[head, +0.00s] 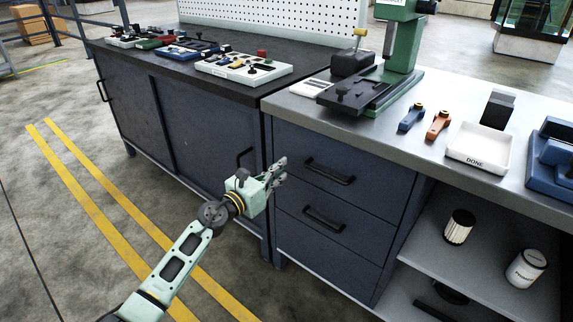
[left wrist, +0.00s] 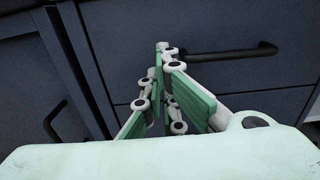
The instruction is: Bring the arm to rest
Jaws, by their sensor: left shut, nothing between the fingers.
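My left gripper (head: 280,169) is in front of the blue workbench cabinet, near the left edge of its drawers (head: 328,171). In the left wrist view the gripper (left wrist: 162,47) is shut with nothing between its fingers. A black drawer handle (left wrist: 225,52) shows behind the fingertips; whether they touch it I cannot tell. My left arm (head: 180,262) comes up from the bottom left over the floor. My right gripper is not in view.
The metal benchtop (head: 400,131) holds a green press (head: 403,45), a blue clamp (head: 411,118), an orange clamp (head: 437,125) and a white DONE tray (head: 478,160). A dark bench (head: 120,57) with filled trays stands left. The floor with yellow lines (head: 90,190) is clear.

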